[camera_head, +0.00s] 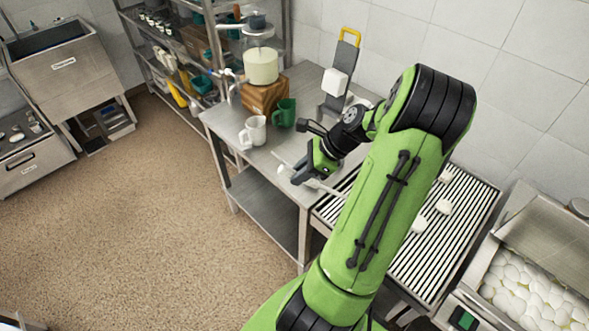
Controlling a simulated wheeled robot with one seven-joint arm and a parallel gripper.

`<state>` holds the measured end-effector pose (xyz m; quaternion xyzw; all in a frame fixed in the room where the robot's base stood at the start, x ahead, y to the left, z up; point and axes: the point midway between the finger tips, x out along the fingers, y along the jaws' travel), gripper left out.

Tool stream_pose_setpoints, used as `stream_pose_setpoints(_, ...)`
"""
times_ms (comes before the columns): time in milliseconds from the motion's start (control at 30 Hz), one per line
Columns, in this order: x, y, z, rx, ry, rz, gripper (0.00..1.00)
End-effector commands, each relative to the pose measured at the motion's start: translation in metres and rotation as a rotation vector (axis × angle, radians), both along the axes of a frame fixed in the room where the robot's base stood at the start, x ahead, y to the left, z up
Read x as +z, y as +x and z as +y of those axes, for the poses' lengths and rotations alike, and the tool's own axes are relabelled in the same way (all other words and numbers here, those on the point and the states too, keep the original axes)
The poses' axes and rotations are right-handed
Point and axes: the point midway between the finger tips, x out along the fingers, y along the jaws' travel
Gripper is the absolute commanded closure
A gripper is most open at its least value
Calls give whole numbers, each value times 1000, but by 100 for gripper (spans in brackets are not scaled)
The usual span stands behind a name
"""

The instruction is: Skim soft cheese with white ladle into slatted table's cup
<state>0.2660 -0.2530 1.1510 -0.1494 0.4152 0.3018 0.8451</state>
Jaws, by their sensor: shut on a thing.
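My gripper (301,175), at the end of my green arm, is over the right part of the steel table. It is shut on a thin white tool that looks like the white ladle (326,188); the jaws hide part of it. White rounded lumps that look like the soft cheese (530,292) fill a steel vat (489,262) at the lower right, well away from my gripper. The slatted table (432,262) is right of my gripper, partly behind my arm. Small white pieces (444,206) sit on its slats; I cannot tell whether one is a cup.
The steel table (228,124) carries a white mug (254,131), a green mug (284,113), a wooden block (263,97) under a pale container (261,66), and a grey stand (335,95). Shelves (170,45) stand behind. The floor at left is clear.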

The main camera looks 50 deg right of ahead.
Motion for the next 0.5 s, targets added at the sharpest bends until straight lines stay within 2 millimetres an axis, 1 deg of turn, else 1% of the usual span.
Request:
stream_pose_setpoints(33, 7, -2, -2, -2, 10, -10, 100)
stream_pose_setpoints(500, 28, -22, -19, -4, 95, -117, 100)
